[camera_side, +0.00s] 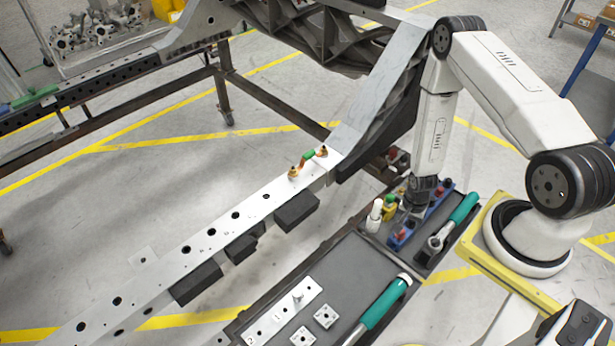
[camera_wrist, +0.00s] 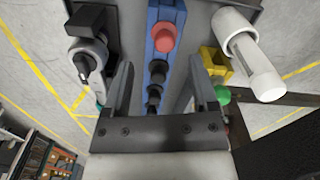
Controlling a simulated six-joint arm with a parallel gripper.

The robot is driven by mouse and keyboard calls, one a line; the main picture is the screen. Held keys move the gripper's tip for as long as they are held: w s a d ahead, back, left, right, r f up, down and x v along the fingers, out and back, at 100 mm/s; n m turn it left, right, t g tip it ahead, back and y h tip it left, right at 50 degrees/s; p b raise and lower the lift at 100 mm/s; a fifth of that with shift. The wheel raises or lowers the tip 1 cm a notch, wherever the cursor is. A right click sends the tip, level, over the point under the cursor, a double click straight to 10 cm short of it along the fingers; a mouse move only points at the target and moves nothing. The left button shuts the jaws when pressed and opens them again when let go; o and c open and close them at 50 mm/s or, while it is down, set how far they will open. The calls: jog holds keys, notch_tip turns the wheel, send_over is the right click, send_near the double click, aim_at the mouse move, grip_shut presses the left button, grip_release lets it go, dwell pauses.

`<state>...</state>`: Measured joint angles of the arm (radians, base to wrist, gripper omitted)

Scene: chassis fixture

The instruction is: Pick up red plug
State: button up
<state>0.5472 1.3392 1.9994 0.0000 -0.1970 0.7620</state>
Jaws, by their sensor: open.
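A red plug (camera_wrist: 165,38) stands in a blue rack (camera_wrist: 179,19) in the wrist view, near the rack's upper end. Several black pieces sit in a row behind it in the same rack. My gripper (camera_wrist: 160,72) is open and empty, with one finger on each side of the rack. The red plug lies ahead of the fingertips, roughly centred between them, and is not gripped. In the side view my gripper (camera_side: 416,206) is low over the blue rack (camera_side: 403,241), and partly hides it.
A white bottle (camera_wrist: 253,55) and a yellow holder (camera_wrist: 213,62) stand to the right of the rack. A green-handled ratchet (camera_side: 461,210) lies beside it. The tray (camera_side: 350,262) also holds another green-handled tool (camera_side: 384,303) and metal plates. A long metal chassis rail (camera_side: 215,232) runs alongside.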

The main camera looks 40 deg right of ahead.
aim_at(400, 235)
jog(key=shift+f, duration=0.2)
jog(key=shift+w+f, duration=0.15)
jog(key=shift+f, duration=1.1)
jog(key=shift+w+f, duration=0.1)
jog(key=shift+f, duration=1.1)
grip_shut()
